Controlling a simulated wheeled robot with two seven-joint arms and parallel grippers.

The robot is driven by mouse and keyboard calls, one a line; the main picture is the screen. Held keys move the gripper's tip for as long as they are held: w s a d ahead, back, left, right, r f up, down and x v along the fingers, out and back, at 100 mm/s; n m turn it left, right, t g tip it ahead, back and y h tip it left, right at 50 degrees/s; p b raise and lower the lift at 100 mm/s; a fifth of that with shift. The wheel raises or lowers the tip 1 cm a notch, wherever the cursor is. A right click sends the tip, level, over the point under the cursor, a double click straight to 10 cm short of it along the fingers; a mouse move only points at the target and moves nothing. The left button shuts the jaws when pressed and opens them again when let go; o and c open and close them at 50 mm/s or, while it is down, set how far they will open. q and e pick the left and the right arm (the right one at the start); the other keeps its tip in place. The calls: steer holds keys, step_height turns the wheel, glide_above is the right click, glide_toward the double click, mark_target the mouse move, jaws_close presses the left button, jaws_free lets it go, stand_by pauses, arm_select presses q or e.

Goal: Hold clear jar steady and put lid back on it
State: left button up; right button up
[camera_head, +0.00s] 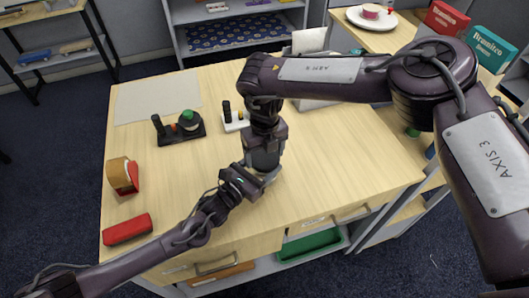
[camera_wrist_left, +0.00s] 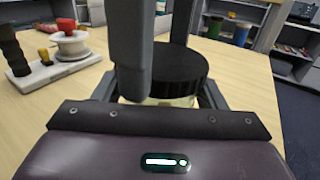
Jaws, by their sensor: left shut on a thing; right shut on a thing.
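The clear jar (camera_wrist_left: 182,101) stands on the table between the fingers of my left gripper (camera_wrist_left: 158,92), which is shut on it. Only a pale strip of the jar shows in the left wrist view. The black round lid (camera_wrist_left: 178,68) is level and directly above the jar's top; I cannot tell whether it is fully seated. My right gripper (camera_wrist_left: 155,45) reaches down from above and is shut on the lid. In the head view the left gripper (camera_head: 260,181) comes in low from the left, and the right gripper (camera_head: 265,158) hides most of jar and lid.
A dark block with a green knob (camera_head: 189,121) and a white base with pegs (camera_head: 235,121) stand behind. A red case (camera_head: 127,229) and a brown-red box (camera_head: 123,176) lie at the left. A pale mat (camera_head: 158,95) is at the back left. The table's right half is mostly clear.

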steer(key=o, duration=1.1)
steer(key=shift+r, duration=0.1)
steer(key=shift+r, duration=2.15)
steer(key=shift+c, duration=0.9)
steer(key=shift+w+r+n, duration=0.1)
steer(key=shift+r+n, duration=0.2)
steer(key=shift+r, duration=0.1)
steer(key=shift+c, duration=0.5)
step_height(320, 180, up, 2)
steer(key=shift+n, duration=0.9)
steer(key=shift+r+n, duration=0.4)
